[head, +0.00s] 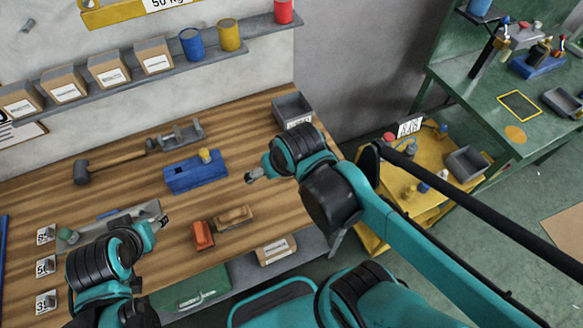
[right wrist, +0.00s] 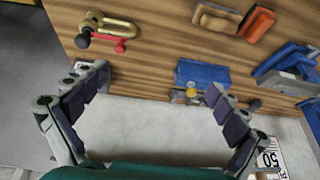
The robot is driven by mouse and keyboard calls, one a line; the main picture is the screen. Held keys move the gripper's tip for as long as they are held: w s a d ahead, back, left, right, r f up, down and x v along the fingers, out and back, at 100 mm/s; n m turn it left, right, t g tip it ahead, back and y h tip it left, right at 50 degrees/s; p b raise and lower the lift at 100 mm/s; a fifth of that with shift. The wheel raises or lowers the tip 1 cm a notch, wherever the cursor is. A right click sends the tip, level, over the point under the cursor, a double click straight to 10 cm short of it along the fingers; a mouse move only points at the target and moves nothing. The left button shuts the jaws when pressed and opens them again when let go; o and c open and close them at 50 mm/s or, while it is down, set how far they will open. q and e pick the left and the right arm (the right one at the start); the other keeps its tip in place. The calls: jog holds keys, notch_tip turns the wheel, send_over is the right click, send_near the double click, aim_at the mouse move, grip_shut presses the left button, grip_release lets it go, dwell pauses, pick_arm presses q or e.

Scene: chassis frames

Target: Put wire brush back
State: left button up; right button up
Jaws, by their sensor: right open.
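A brown wooden block-like tool, apparently the wire brush (head: 235,216), lies on the wooden workbench (head: 110,190) beside an orange-red tool (head: 202,236). Its bristles cannot be made out. It also shows at the top of the right wrist view (right wrist: 216,18). My right gripper (head: 252,177) is above the bench, behind and right of the brush; in the right wrist view (right wrist: 160,86) its fingers are spread with nothing between them. My left gripper (head: 161,222) is over the bench, left of the orange-red tool; its jaw gap is unclear.
A blue tool with a yellow knob (head: 194,174), a mallet (head: 110,163), a grey metal tool (head: 176,137) and a grey bin (head: 292,109) stand toward the bench's back. A brass clamp (right wrist: 105,26) shows in the right wrist view. A yellow cart (head: 377,230) is at right.

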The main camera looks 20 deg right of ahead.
jog(key=d, duration=0.1)
jog(key=s+d+t, duration=0.2)
jog(key=d, duration=0.1)
jog(key=shift+r+h, duration=0.3)
notch_tip(320, 180, down, 9)
jog(key=b, duration=0.8)
jog(key=shift+r, duration=0.2)
